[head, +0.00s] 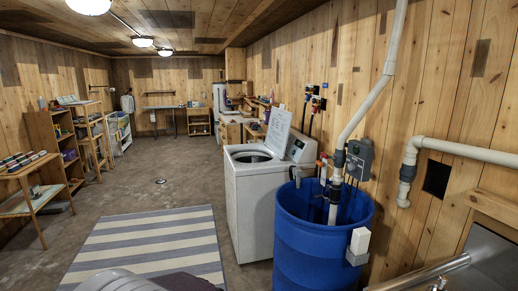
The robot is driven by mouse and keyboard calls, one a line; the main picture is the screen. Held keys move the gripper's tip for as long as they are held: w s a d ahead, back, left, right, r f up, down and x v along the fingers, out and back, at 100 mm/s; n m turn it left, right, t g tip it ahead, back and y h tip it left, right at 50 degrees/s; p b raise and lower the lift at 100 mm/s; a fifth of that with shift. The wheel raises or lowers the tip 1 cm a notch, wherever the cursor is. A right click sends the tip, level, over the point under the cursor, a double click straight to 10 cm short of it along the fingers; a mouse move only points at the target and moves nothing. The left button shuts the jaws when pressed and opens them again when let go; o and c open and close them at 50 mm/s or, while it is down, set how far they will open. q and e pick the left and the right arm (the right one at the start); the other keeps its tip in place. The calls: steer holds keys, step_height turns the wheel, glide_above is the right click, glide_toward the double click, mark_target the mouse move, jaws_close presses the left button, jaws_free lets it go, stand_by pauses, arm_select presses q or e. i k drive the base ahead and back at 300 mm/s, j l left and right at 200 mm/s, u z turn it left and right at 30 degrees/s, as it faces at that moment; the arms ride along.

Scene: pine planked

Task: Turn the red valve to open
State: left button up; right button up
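Small red parts show in the head view, and I cannot tell which one is the red valve. Some red and blue fittings (315,90) sit on thin dark pipes on the right wall, above the washing machine. A small red part (323,157) sits by the white pipework above the blue barrel (312,248). All are too small to tell their handle position. No gripper shows in this view, so I cannot see where either one is relative to these parts.
An open-lidded white washing machine (252,205) stands left of the barrel. A white pipe (376,95) runs down into the barrel. A striped rug (150,245) lies on the floor. Shelves (55,150) line the left wall.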

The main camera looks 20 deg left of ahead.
mark_target(325, 156)
steer(key=i+l+u, duration=0.1)
steer(key=u, duration=0.15)
steer(key=i+j+z, duration=0.35)
steer(key=i+j, duration=0.2)
steer(key=i, duration=0.15)
steer(key=i+j+z, duration=0.35)
steer(key=i+j, duration=0.25)
steer(key=j, duration=0.15)
